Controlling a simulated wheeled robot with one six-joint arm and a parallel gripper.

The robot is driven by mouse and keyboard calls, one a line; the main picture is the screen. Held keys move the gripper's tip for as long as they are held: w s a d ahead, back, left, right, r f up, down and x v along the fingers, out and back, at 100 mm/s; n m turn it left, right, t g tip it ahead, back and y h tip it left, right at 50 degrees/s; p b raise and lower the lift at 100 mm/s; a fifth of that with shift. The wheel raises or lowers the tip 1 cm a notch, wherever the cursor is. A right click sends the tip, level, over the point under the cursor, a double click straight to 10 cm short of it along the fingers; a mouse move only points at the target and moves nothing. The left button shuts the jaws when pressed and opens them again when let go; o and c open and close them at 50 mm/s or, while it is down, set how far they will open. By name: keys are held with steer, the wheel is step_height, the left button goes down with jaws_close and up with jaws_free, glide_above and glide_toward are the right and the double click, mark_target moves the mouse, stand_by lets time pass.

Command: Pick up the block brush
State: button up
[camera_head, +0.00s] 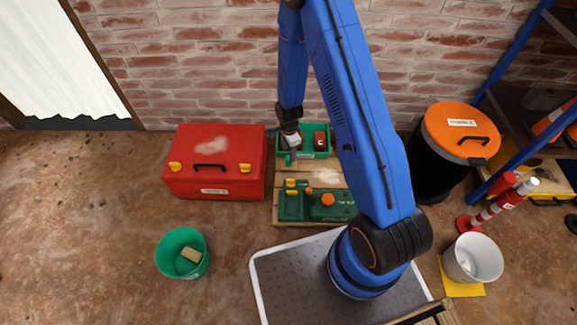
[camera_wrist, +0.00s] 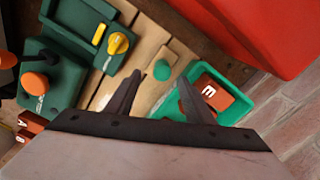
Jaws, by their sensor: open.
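I cannot surely make out the block brush. A small tan block (camera_head: 191,255) lies in the round green bucket (camera_head: 172,242) at the lower left; it is too small to tell whether it is a brush. My gripper (camera_head: 291,158) points down at the left end of a green bin (camera_head: 308,154) near the brick wall. In the wrist view my gripper (camera_wrist: 161,80) is open, with nothing clearly held between its fingers. Past the fingers is the green bin (camera_wrist: 236,110) with a red lettered block (camera_wrist: 221,91) in it. My fingers hide part of the bin.
A closed red toolbox (camera_head: 215,180) stands left of the bin. A green box with an orange knob (camera_head: 327,199) is in front of the bin. An orange-lidded black barrel (camera_head: 440,165) and a white bucket (camera_head: 466,262) stand at right. Floor around the green bucket is clear.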

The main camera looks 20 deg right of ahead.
mark_target(288, 157)
steer(key=shift+w+a+f, duration=0.1)
steer(key=shift+w+f, duration=0.05)
steer(key=shift+f, duration=1.5)
steer(key=shift+w+f, duration=0.1)
steer(key=shift+f, duration=1.5)
jaws_close()
